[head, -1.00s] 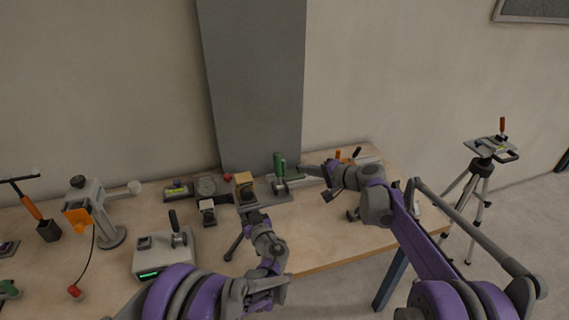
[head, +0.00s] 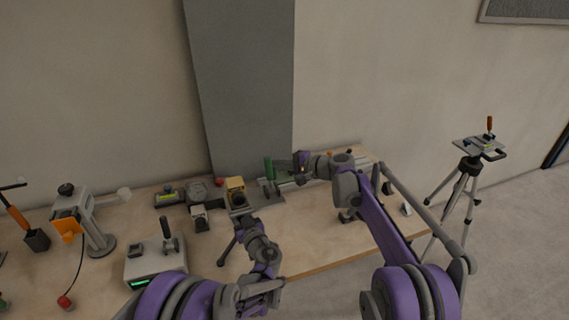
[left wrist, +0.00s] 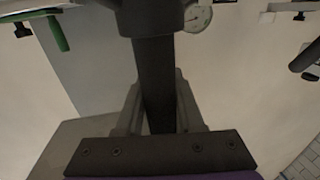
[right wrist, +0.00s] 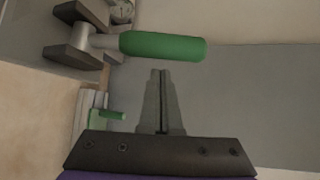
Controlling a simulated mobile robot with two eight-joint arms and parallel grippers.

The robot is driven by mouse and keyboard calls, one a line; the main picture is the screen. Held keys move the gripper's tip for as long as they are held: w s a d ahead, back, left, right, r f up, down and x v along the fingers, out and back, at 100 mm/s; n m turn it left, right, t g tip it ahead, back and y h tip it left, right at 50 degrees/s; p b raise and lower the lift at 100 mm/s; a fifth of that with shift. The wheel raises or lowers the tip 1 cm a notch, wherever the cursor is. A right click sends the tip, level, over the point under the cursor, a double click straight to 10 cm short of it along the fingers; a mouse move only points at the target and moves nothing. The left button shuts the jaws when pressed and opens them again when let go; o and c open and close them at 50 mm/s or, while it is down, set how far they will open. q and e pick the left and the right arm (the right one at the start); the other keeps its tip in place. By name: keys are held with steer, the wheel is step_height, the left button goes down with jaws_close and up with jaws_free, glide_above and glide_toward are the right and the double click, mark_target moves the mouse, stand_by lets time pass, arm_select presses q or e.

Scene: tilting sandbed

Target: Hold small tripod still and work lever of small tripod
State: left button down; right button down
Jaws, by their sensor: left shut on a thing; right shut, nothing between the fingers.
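The small tripod's dark legs (head: 228,246) stand on the table near its front edge, below a yellow-topped block (head: 236,184). My left gripper (head: 241,212) is at the tripod's top. In the left wrist view a dark upright post (left wrist: 154,85) lies between its fingers, and it is shut on it. My right gripper (head: 299,163) is shut and empty, in the air just right of an upright green handle (head: 268,169). In the right wrist view its closed fingertips (right wrist: 160,73) appear just below this green handle (right wrist: 163,46). I cannot make out the small tripod's lever for certain.
A grey box with a lever (head: 156,262) stands left of the small tripod. A grey stand with an orange part (head: 92,222) is farther left. A tall floor tripod (head: 467,180) stands right of the table. The table's right front is fairly clear.

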mark_target(271, 168)
steer(key=shift+s+d+r, duration=0.2)
steer(key=shift+s+r, duration=0.1)
steer(key=shift+s, duration=0.5)
steer(key=shift+s+d+r, duration=0.15)
steer(key=shift+s+r, duration=0.1)
steer(key=shift+s, duration=0.55)
steer(key=shift+s+n+y, duration=0.25)
steer(key=shift+n+y, duration=0.05)
steer(key=shift+y, duration=0.1)
steer(key=shift+s+d+r+n+t+y, duration=0.2)
steer(key=shift+s+n+t+y, duration=0.25)
steer(key=shift+t, duration=0.15)
steer(key=shift+s+d+n+t+y, duration=0.2)
steer(key=shift+s+n+t+y, duration=0.1)
steer(key=shift+s+n+y, duration=0.2)
steer(key=shift+s+d+n+t+y, duration=0.15)
steer(key=shift+s+n+t+y, duration=0.15)
steer(key=shift+s+n+y, duration=0.2)
steer(key=shift+s+d+y, duration=0.15)
steer(key=shift+s+y, duration=0.1)
steer(key=shift+s, duration=0.05)
steer(key=shift+s+d+f, duration=0.1)
steer(key=shift+s+f, duration=0.1)
steer(key=shift+s, duration=0.4)
